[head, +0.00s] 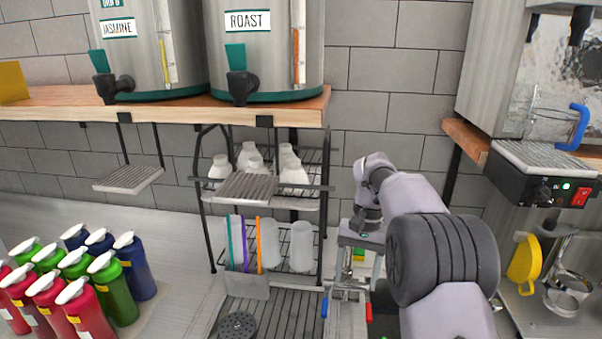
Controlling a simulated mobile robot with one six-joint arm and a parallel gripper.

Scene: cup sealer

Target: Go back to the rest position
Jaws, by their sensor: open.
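My gripper (360,268) hangs down from my arm right of the wire rack, at centre right. Its jaws are open, with the fingers pointing down. A small green and yellow thing shows between or behind them; I cannot tell which. No object is clearly held. Metal parts with a blue end and a red end (368,312) stand just below the gripper; I cannot tell whether they touch it. My arm hides part of the counter and wall behind it.
A wire rack (323,200) holds white bottles and clear cups. Dispensers (270,60) stand on a wooden shelf (200,112). Several coloured bottles (90,300) crowd the lower left. A machine with a black panel (538,185) and blue handle (578,125) is at right.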

